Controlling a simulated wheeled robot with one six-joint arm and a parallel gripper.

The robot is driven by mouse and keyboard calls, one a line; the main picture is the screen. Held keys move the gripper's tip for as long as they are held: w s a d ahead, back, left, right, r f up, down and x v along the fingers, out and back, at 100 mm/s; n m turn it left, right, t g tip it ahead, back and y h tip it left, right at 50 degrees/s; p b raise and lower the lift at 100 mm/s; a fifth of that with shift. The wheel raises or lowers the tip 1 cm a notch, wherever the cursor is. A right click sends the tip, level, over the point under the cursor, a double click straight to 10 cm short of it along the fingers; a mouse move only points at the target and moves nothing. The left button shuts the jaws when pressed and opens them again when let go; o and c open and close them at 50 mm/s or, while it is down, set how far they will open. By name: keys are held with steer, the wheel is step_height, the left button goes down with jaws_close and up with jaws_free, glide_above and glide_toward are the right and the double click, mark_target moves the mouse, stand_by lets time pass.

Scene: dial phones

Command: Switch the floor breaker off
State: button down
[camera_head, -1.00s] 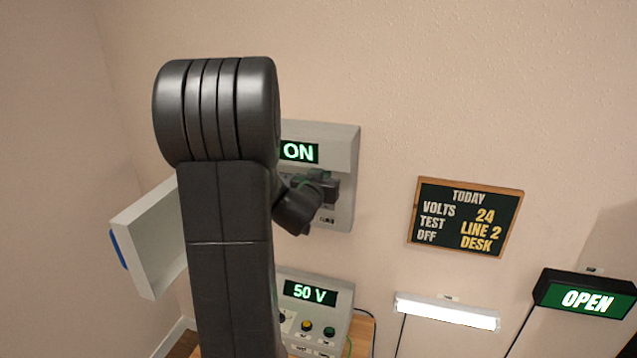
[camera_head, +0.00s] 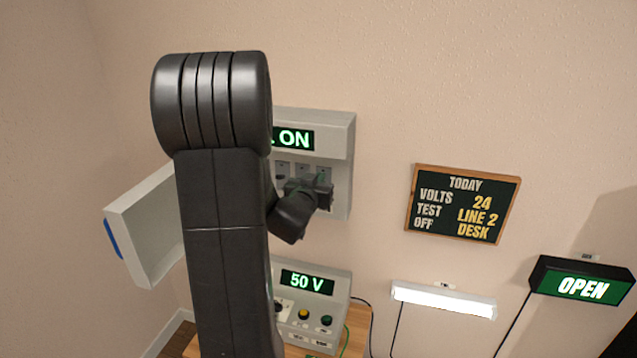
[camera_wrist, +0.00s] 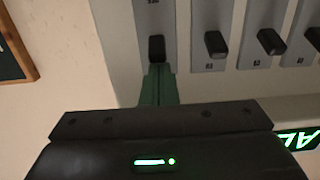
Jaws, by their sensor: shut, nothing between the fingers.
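The grey breaker box (camera_head: 341,155) is on the wall with its display reading "ON" after a part hidden by my arm. Its row of breakers (camera_head: 302,170) is partly covered by my gripper (camera_head: 318,192). In the wrist view the gripper's green fingers (camera_wrist: 158,82) are shut with nothing between them. Their tips are at the end of the leftmost black breaker lever (camera_wrist: 156,47), touching or nearly so. The small labels are too blurred to read, so I cannot tell which one is the floor breaker.
The box's open door (camera_head: 150,225) juts out at left. Below is a panel (camera_head: 318,310) reading "50 V" on a wooden table. A board (camera_head: 463,204) reads "VOLTS 24, TEST LINE 2, OFF DESK". A lit tube (camera_head: 443,300) and an "OPEN" sign (camera_head: 582,287) are at right.

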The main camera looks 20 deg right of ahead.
steer(key=shift+f+b, duration=0.15)
steer(key=shift+b, duration=0.15)
steer(key=shift+s+a+f+t+h+b, duration=0.1)
steer(key=shift+s+f+t+h+b, duration=0.2)
steer(key=shift+b, duration=1.5)
steer(key=shift+w+b, duration=0.15)
steer(key=shift+b, duration=0.15)
steer(key=t+h+b, duration=0.1)
steer(key=b, duration=0.5)
steer(key=f+t+h+b, duration=0.1)
steer(key=t+b, duration=0.1)
steer(key=b, duration=0.5)
steer(key=f+t+h+b, duration=0.1)
steer(key=t+b, duration=0.1)
steer(key=b, duration=0.5)
steer(key=shift+s+a+f+h, duration=0.1)
steer(key=shift+s+a+h, duration=0.2)
steer(key=shift+s, duration=0.05)
